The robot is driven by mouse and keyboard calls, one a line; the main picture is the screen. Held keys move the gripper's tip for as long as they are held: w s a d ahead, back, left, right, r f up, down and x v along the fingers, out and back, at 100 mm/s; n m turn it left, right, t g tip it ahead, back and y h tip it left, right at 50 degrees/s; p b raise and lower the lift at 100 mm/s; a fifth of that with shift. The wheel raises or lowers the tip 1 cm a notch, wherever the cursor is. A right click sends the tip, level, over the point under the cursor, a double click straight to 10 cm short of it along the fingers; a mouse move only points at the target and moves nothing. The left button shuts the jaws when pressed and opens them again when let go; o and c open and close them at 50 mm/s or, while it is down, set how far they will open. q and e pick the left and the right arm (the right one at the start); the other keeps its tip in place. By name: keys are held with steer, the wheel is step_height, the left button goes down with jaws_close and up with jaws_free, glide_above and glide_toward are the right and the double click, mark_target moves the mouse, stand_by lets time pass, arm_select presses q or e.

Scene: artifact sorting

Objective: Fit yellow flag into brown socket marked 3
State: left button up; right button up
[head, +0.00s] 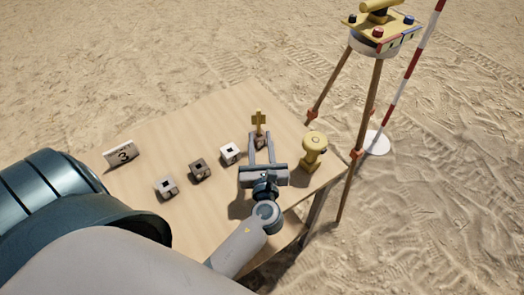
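The yellow flag (258,118), cross-shaped at the top, stands roughly upright near the table's far right side. Its lower end meets a small brownish block (261,142); I cannot tell how deep it sits. My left gripper (261,138) has its two fingers apart, on either side of the block and the flag's foot, with gaps showing. A sign marked 3 (121,153) stands at the table's left. Nearer are a pinkish-grey socket block (165,187), a grey-brown one (200,169) and a white one (230,153). No number is readable on the blocks. My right gripper is not in view.
The wooden table (190,132) has free room behind the blocks and near the sign. A yellow knobbed object (313,148) stands close to the right of my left gripper. A tripod (368,110) and a red-white pole (410,65) stand beyond the table's right edge.

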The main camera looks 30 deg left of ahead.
arm_select(q)
steer(key=shift+b+v, duration=0.55)
steer(key=shift+v, duration=2.15)
